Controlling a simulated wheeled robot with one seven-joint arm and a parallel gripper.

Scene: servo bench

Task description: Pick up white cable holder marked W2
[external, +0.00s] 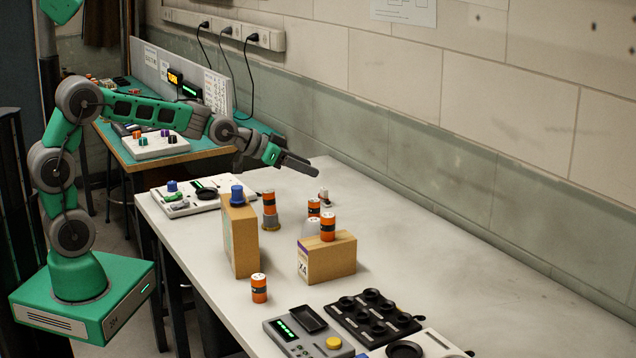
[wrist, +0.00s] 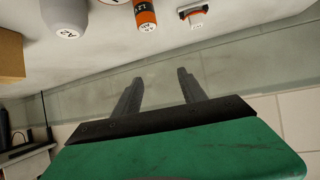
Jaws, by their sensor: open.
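My gripper (external: 314,174) is open and empty, held above the far part of the white bench in the external view. Its two dark fingers also show apart in the wrist view (wrist: 160,84), with nothing between them. A small white piece with an orange-red part (wrist: 195,14) lies at the top of the wrist view, beyond the fingertips. A small white and dark piece (external: 323,198) stands below and right of the gripper in the external view. It may be the same piece. I cannot read a W2 mark on anything.
An orange and white cylinder (wrist: 145,14) and a pale grey one (wrist: 66,16) are close by. A black tray of cups (external: 368,318) is at the front. The bench's right side is clear along the wall.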

